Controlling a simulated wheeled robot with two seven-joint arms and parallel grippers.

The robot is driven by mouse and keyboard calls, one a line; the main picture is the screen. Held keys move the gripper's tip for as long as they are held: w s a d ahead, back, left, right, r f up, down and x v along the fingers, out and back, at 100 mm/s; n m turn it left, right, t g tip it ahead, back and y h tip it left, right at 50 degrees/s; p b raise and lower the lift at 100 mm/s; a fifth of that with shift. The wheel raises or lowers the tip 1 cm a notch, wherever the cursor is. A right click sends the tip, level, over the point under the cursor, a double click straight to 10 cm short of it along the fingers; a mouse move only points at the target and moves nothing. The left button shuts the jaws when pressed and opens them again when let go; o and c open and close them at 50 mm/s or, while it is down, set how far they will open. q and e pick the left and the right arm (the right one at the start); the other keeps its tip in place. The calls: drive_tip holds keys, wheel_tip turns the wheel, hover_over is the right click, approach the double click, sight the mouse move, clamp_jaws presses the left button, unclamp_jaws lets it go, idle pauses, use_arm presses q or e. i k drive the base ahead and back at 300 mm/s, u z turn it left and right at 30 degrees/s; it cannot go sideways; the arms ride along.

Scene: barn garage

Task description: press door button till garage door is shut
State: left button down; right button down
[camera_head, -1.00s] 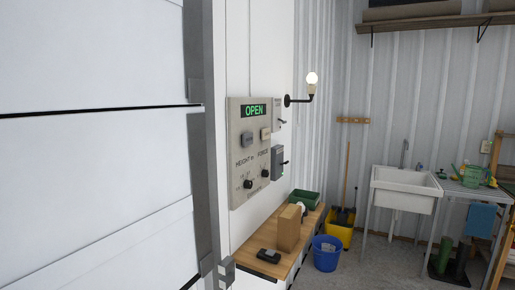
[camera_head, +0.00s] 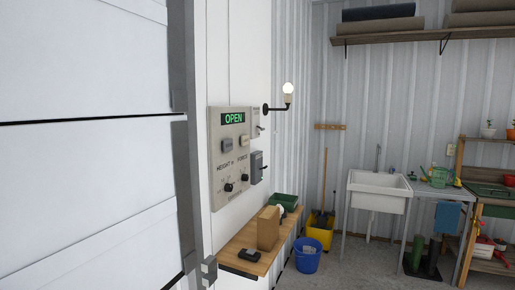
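The door control panel (camera_head: 229,158) is a grey-beige plate on the white wall, left of the picture's middle. Its green display (camera_head: 233,118) reads OPEN. Two buttons sit below the display, a darker left one (camera_head: 227,145) and a paler right one (camera_head: 245,141). Lower down are two black knobs under the words HEIGHT and FORCE. The white panelled garage door (camera_head: 90,180) fills the left side, with dark seams between its panels. Neither of my grippers is in view.
A wooden shelf (camera_head: 240,262) below the panel holds a brown block (camera_head: 268,228), a small black device (camera_head: 249,255) and a green tray (camera_head: 285,201). A grey switch box (camera_head: 257,167) and a lit bulb (camera_head: 288,88) are beside the panel. A blue bucket (camera_head: 307,257) and white sink (camera_head: 378,190) stand beyond.

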sight(227, 145)
drive_tip(key=z, duration=0.45)
drive_tip(key=i, duration=0.85)
drive_tip(key=u, duration=2.1)
